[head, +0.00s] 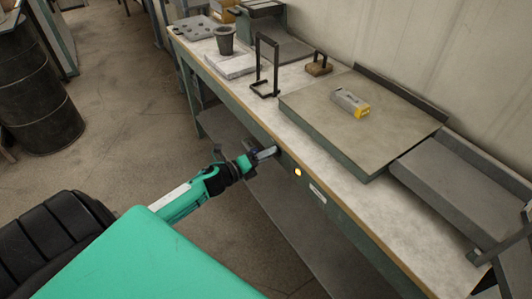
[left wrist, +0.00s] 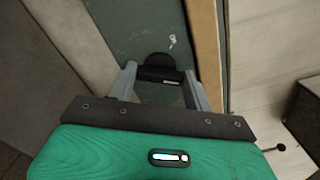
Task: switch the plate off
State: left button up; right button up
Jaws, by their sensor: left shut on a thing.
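My left gripper (head: 268,153) reaches the front face of the workbench, left of a small lit amber lamp (head: 298,172). In the left wrist view my left gripper (left wrist: 161,88) has its two grey fingers on either side of a black knob (left wrist: 158,67) with a pale mark, on the green front panel. It is shut on this knob. In the head view the knob is hidden or too small to make out. A broad flat plate (head: 330,128) with a green side lies on the bench top above the lamp. My right gripper is not in view.
On the bench (head: 225,87) are a grey and yellow box (head: 350,103) on the plate, a black frame stand (head: 265,65), a small handled block (head: 319,65) and a dark cup (head: 224,40). A black drum (head: 40,95) stands at left. The floor between is clear.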

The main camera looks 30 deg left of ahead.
pick_arm(q)
jog(key=n+p, duration=0.7)
jog(key=n, duration=0.7)
jog(key=shift+f+n, duration=0.15)
jog(key=shift+n, duration=0.25)
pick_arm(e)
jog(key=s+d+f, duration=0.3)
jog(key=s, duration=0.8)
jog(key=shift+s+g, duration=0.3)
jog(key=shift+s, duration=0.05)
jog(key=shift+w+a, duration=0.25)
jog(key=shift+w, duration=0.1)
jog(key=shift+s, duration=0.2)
